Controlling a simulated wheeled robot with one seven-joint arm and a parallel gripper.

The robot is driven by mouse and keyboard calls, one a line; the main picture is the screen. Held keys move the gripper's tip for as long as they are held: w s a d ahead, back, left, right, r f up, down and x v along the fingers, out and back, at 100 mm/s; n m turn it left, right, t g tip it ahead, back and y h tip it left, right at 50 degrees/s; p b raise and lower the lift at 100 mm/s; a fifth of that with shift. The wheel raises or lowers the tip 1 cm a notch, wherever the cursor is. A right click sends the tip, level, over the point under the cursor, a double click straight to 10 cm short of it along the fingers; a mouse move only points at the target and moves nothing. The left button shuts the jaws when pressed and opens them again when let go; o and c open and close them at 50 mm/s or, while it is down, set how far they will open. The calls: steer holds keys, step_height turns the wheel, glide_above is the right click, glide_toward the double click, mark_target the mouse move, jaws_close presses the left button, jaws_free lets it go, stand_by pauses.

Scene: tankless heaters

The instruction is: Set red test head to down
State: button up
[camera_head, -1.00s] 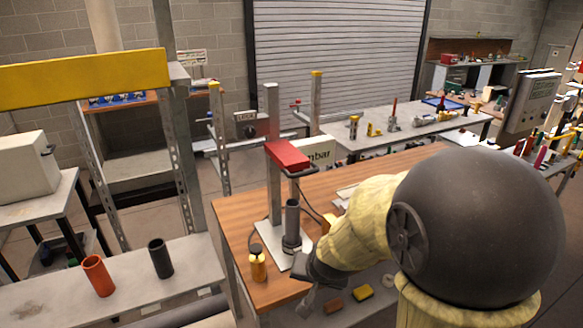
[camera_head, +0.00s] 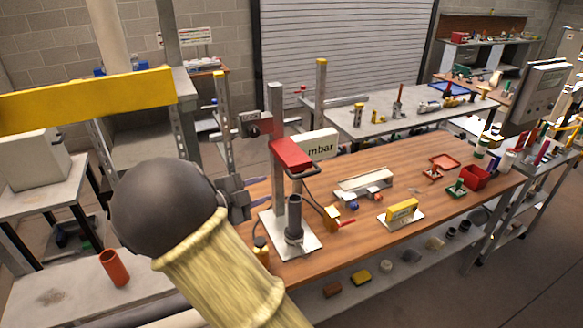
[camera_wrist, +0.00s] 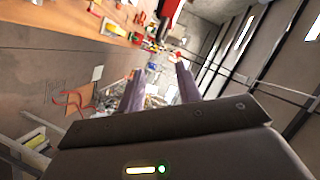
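The red test head (camera_head: 290,154) is a red block with a dark looped handle, mounted partway up a grey upright post on a wooden table. It sits above a dark cylinder (camera_head: 294,220) standing on a light base plate, with a clear gap between them. My gripper (camera_head: 238,196) is left of the post, lower than the red head and partly hidden by my arm. In the wrist view my gripper (camera_wrist: 160,68) has its two fingers apart with nothing held between them. A red block, apparently the test head (camera_wrist: 170,12), shows at the top edge there.
An "mbar" display (camera_head: 317,145) stands behind the post. A yellow device (camera_head: 402,210), a white tray (camera_head: 364,182) and a red bin (camera_head: 475,177) are on the wooden table (camera_head: 345,240). A bench with an orange cylinder (camera_head: 114,267) is at left.

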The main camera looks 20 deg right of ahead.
mark_target(300, 177)
steer(key=shift+d, duration=0.15)
steer(key=p+x, duration=0.5)
steer(key=x, duration=1.2)
steer(key=shift+s+r, duration=0.1)
jaws_close()
